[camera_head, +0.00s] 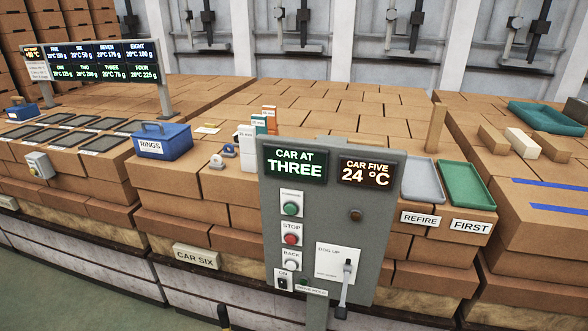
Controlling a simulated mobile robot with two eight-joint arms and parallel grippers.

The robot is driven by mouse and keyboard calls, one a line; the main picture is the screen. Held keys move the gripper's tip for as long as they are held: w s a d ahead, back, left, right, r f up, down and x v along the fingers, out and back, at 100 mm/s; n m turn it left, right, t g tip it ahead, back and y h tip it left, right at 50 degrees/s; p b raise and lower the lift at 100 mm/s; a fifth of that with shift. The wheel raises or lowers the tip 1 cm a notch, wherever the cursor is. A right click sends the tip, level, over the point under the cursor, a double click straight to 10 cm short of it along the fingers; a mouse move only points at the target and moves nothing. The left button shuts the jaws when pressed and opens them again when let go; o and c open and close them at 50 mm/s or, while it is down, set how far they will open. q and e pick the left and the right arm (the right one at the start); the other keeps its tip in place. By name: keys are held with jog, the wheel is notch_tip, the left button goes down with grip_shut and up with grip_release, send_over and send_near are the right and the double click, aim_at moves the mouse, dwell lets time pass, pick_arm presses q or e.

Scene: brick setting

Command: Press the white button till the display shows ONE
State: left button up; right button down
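A grey control panel (330,215) stands upright in the middle of the head view. Its left display (295,165) reads CAR AT THREE in green and white letters. The white button (291,265) is low on the panel's left side, under the label BACK. A red button (290,240) under the label STOP is above it, and a green button (290,209) is higher still. Neither of my grippers can be made out, and nothing covers the white button.
A right display (366,173) reads CAR FIVE 24 °C. A DOG UP plate with a lever (346,280) juts out at the panel's lower right. A black switch (283,283) is below the white button. A blue RINGS box (162,140) and brick stacks stand behind.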

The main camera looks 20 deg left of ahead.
pick_arm(q)
grip_shut()
dwell(1.4)
